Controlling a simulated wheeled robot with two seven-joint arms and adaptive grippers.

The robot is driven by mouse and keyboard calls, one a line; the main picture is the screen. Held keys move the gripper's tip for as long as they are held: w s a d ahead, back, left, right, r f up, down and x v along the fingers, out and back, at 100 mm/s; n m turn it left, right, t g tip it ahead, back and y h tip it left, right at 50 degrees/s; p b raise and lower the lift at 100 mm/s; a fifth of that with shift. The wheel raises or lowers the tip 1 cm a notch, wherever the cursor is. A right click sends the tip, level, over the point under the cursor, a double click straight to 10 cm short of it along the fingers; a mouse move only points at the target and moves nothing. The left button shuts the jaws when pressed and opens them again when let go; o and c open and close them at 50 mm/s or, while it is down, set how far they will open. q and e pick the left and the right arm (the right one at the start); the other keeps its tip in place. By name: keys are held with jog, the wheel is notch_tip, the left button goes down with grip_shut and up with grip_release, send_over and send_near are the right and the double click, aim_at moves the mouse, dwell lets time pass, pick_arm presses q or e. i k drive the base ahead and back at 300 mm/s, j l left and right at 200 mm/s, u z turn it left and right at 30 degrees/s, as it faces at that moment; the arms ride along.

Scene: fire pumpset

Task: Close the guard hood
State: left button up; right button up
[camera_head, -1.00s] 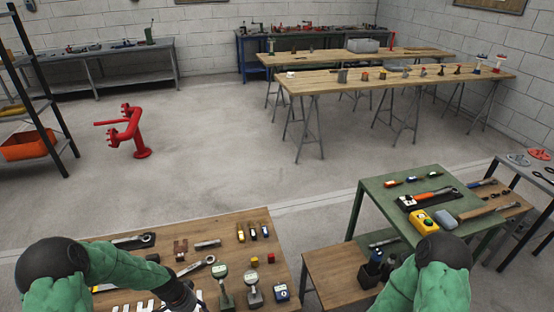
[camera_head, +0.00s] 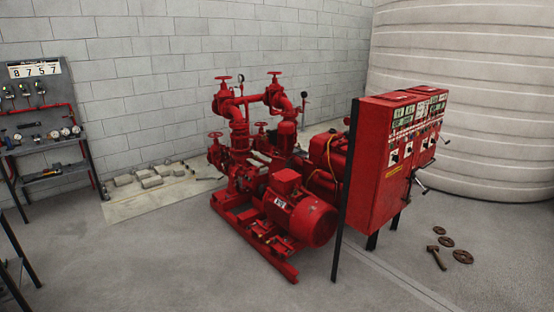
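The red fire pumpset (camera_head: 270,200) stands on the floor in the middle of the head view, with a red motor (camera_head: 312,222) at its near end and handwheel valves on its pipes behind. I cannot make out a guard hood for certain at this distance; the middle of the pumpset is crowded with red parts. A red control cabinet (camera_head: 385,170) with gauges and switches stands to the right and hides part of the set. Neither of my grippers shows.
A dark shelf rack (camera_head: 45,140) with gauges stands at the left wall. Grey blocks (camera_head: 150,178) lie on a pale slab. A hammer (camera_head: 437,257) and several brown rings (camera_head: 462,256) lie on the floor at the right. A large pale tank (camera_head: 470,95) fills the back right. The near floor (camera_head: 150,270) is clear.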

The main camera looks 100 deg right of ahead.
aim_at(278, 164)
jog(key=l+z, duration=0.15)
jog(key=z, duration=0.3)
jog(key=l+z, duration=0.2)
jog(key=z, duration=0.25)
jog(key=i+l+z, duration=0.1)
jog(key=z, duration=0.3)
jog(key=l+z, duration=0.15)
jog(key=z, duration=0.3)
jog(key=i+z, duration=0.15)
jog(key=z, duration=0.3)
jog(key=i+l+z, duration=0.4)
jog(key=i, duration=0.3)
jog(key=i+z, duration=0.4)
jog(key=i, duration=0.3)
jog(key=i+j+z, duration=0.2)
jog(key=i+z, duration=0.2)
jog(key=i, duration=0.3)
jog(key=i+j+z, duration=0.1)
jog(key=i, duration=0.2)
jog(key=i+j+z, duration=0.1)
jog(key=i, duration=0.2)
jog(key=i+j+z, duration=0.15)
jog(key=z, duration=0.2)
jog(key=i+j+z, duration=0.15)
jog(key=j+z, duration=0.25)
jog(key=i+j+z, duration=0.1)
jog(key=z, duration=0.25)
jog(key=j, duration=0.1)
